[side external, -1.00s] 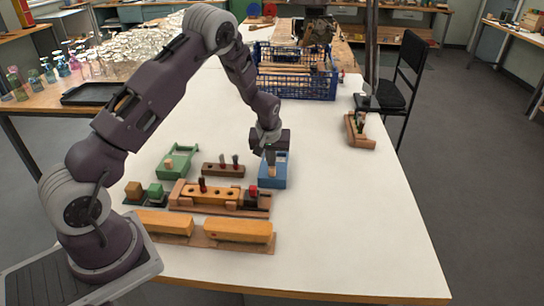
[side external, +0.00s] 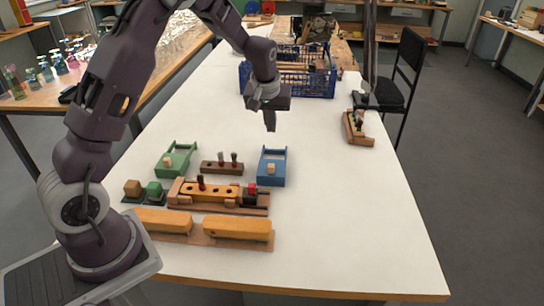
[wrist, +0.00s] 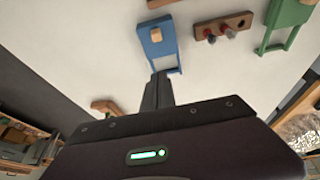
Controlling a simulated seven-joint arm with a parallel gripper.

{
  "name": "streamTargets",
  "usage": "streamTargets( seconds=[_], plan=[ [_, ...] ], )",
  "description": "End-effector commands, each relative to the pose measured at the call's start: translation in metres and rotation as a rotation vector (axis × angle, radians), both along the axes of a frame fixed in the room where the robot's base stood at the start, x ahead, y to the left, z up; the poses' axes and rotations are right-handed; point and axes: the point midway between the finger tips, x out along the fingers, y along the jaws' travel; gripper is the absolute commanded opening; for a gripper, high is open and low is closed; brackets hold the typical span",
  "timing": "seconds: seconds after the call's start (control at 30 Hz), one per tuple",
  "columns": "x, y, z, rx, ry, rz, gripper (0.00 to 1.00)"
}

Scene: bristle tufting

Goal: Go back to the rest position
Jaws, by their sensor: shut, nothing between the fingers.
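My gripper (side external: 270,122) is shut and empty, raised above the white table, fingers pointing down. In the wrist view its closed fingers (wrist: 158,90) show at the middle. The blue tray (side external: 272,180) lies on the table below and nearer the front, with a small tan block (side external: 270,168) in it; the tray also shows in the wrist view (wrist: 157,48). The gripper is apart from everything on the table.
A green tray (side external: 177,165), a brown holder with dark pegs (side external: 222,168), an orange block with holes (side external: 212,192) and two long orange blocks (side external: 237,228) stand nearby. A wooden rack (side external: 357,130) is at the right. A blue crate (side external: 300,82) stands behind.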

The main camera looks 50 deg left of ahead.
Motion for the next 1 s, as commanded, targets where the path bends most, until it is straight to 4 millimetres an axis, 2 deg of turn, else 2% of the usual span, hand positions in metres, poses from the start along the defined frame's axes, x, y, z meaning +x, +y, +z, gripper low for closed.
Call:
streamTargets(
  seconds=[0.03, 0.07, 0.1, 0.17, 0.23, 0.3, 0.37, 0.4, 0.5, 0.6, 0.67, 1.0],
  plan=[
    [-0.013, -0.017, 0.034, -0.014, -0.024, -0.040, 0.00],
    [-0.025, -0.030, 0.054, -0.025, -0.035, -0.074, 0.00],
    [-0.046, -0.048, 0.082, -0.037, -0.048, -0.128, 0.00],
    [-0.082, -0.075, 0.117, -0.048, -0.065, -0.215, 0.00],
    [-0.130, -0.103, 0.148, -0.048, -0.085, -0.323, 0.00],
    [-0.181, -0.127, 0.167, -0.034, -0.103, -0.434, 0.00],
    [-0.223, -0.142, 0.174, -0.014, -0.116, -0.520, 0.00],
    [-0.248, -0.150, 0.175, 0.003, -0.122, -0.572, 0.00],
    [-0.296, -0.161, 0.168, 0.042, -0.130, -0.670, 0.00],
    [-0.322, -0.165, 0.160, 0.070, -0.132, -0.724, 0.00],
    [-0.328, -0.166, 0.157, 0.078, -0.133, -0.739, 0.00],
    [-0.330, -0.166, 0.156, 0.081, -0.132, -0.743, 0.00]
  ],
)
